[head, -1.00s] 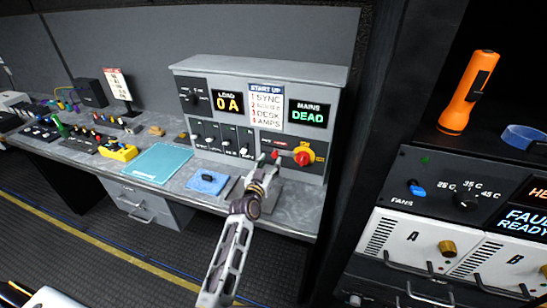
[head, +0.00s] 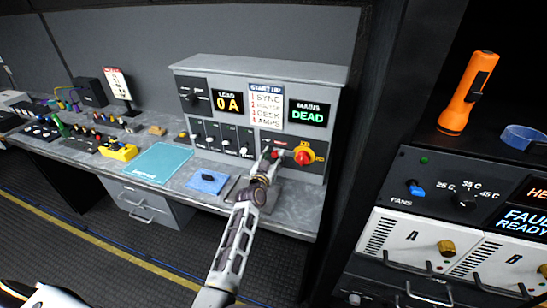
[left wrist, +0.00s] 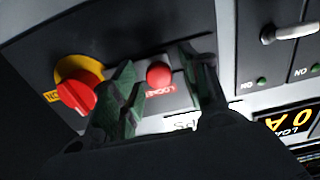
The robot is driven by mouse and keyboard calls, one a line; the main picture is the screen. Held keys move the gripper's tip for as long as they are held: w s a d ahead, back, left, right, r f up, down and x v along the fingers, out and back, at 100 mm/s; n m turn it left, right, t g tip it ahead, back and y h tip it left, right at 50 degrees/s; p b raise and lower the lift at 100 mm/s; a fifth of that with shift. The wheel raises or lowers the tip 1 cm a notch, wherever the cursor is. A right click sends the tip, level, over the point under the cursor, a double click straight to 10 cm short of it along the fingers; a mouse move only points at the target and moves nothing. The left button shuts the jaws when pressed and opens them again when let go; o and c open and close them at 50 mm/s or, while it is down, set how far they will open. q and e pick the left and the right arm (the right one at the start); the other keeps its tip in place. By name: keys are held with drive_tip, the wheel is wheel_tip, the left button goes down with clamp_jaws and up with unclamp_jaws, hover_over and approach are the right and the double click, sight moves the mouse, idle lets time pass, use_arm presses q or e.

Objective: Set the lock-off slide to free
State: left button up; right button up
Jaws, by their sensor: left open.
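The lock-off slide has a round red knob (left wrist: 160,75) on a dark plate, with a red "LOCKED" label beside it. In the head view the knob (head: 279,153) is small and partly behind my gripper. My left gripper (head: 267,165) is at the lower right of the grey power panel. In the left wrist view its two dark green fingers (left wrist: 160,70) are open, one on each side of the red knob. I cannot tell whether either finger touches it. My right gripper is not in view.
A red rotary switch on a yellow disc (head: 304,154) sits close to the right of the slide. Several breaker switches (head: 228,143) are to its left. The mains display (head: 308,116) reads DEAD. A blue pad (head: 207,181) lies on the desk below.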

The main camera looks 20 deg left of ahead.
use_arm(q)
clamp_jaws()
drive_tip(key=shift+w+a+b, duration=0.1)
drive_tip(key=shift+a+b, duration=0.25)
drive_tip(key=shift+a, duration=2.05)
unclamp_jaws()
drive_tip(key=shift+a, duration=0.15)
drive_tip(key=s, duration=1.2)
drive_tip(key=shift+a, duration=0.15)
